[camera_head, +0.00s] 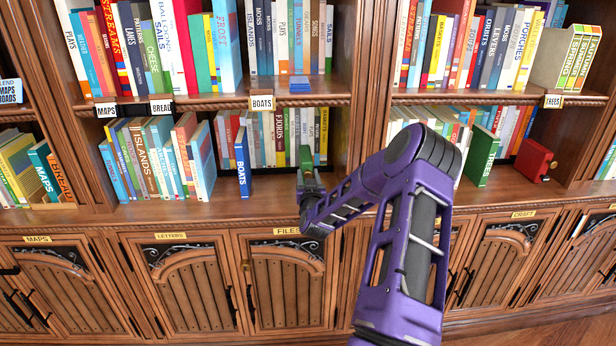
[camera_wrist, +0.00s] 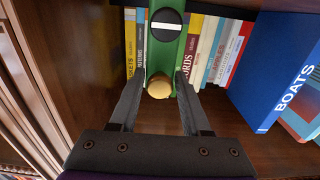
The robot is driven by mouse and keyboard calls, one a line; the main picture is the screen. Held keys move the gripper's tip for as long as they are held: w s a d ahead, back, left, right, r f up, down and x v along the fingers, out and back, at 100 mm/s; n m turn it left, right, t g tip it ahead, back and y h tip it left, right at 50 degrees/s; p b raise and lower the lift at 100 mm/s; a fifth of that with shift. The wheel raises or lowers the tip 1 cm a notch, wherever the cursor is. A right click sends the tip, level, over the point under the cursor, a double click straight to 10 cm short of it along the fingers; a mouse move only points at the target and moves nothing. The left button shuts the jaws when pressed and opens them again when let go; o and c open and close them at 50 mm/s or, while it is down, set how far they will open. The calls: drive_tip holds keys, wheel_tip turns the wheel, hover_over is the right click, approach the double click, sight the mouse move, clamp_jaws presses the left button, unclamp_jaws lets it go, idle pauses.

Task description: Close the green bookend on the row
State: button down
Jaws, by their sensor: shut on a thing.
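The green bookend (camera_wrist: 166,56) has a dark oval with a white bar and a brass knob (camera_wrist: 159,87) on its near face. It stands in front of a row of books (camera_wrist: 210,48) in the wrist view. In the head view the bookend (camera_head: 306,158) is a small green shape in the middle bay, partly hidden by my gripper (camera_head: 309,180). My gripper's two fingers (camera_wrist: 160,92) are shut on the bookend at its knob. Books (camera_head: 280,135) show behind and beside it. How close the bookend is to the row is hard to tell.
A blue BOATS book (camera_head: 243,162) stands just left in the head view, and at the right in the wrist view (camera_wrist: 280,72). A green TREES book (camera_head: 480,156) and a red block (camera_head: 533,160) stand further right.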

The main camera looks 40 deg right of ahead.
drive_tip(key=shift+a, duration=0.1)
idle(0.5)
drive_tip(key=shift+w+a+f+b, duration=0.15)
drive_tip(key=shift+w+a+b, duration=0.15)
drive_tip(key=shift+b, duration=0.1)
drive_tip(key=w+a+b, duration=0.1)
drive_tip(key=w+a, duration=0.1)
drive_tip(key=a, duration=0.1)
drive_tip(key=w+a+b, duration=0.2)
drive_tip(key=a, duration=0.1)
drive_tip(key=w+a+b, duration=0.2)
drive_tip(key=a, duration=0.2)
drive_tip(key=shift+w+a, duration=0.4)
drive_tip(key=shift+a, duration=0.2)
drive_tip(key=c, duration=0.5)
unclamp_jaws()
drive_tip(key=shift+r, duration=0.2)
drive_tip(key=shift+c, duration=0.2)
drive_tip(key=shift+s, duration=0.1)
drive_tip(key=v, duration=1.7)
